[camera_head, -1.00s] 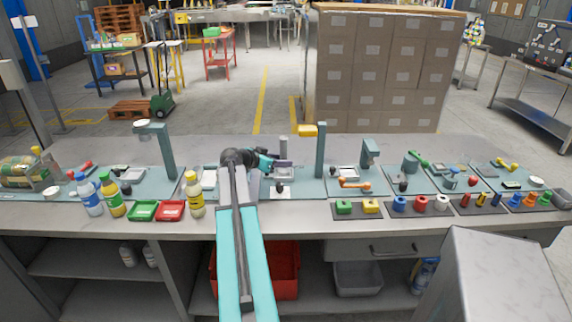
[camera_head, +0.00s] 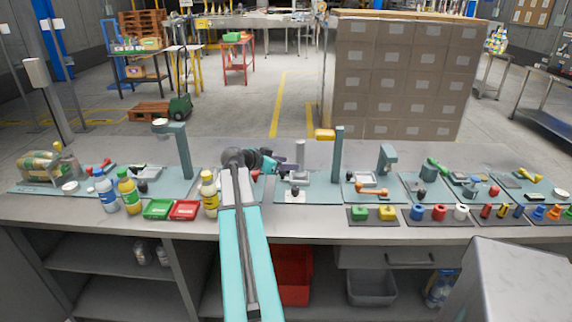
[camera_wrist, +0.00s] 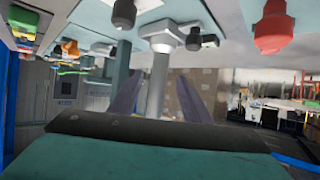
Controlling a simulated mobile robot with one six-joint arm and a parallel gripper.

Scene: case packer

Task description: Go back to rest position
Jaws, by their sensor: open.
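My arm reaches from the bottom of the head view over the workbench (camera_head: 300,226). Its elbow end and my gripper (camera_head: 284,168) are above the middle stations, left of a grey post (camera_head: 300,155). In the wrist view my gripper (camera_wrist: 157,95) shows two slim dark fingers spread apart, with nothing held between them. Behind the fingers the wrist view shows the post (camera_wrist: 158,80), and the bench stations appear along the top of that picture, tilted over. In the head view the fingers are small and partly hidden by the wrist.
Yellow bottle (camera_head: 209,193), red tray (camera_head: 185,210) and green tray (camera_head: 158,208) stand close left of my arm. A tall teal post (camera_head: 337,165) with a yellow block stands right of the gripper. Coloured parts line the right front edge. Stacked boxes (camera_head: 400,80) stand behind the bench.

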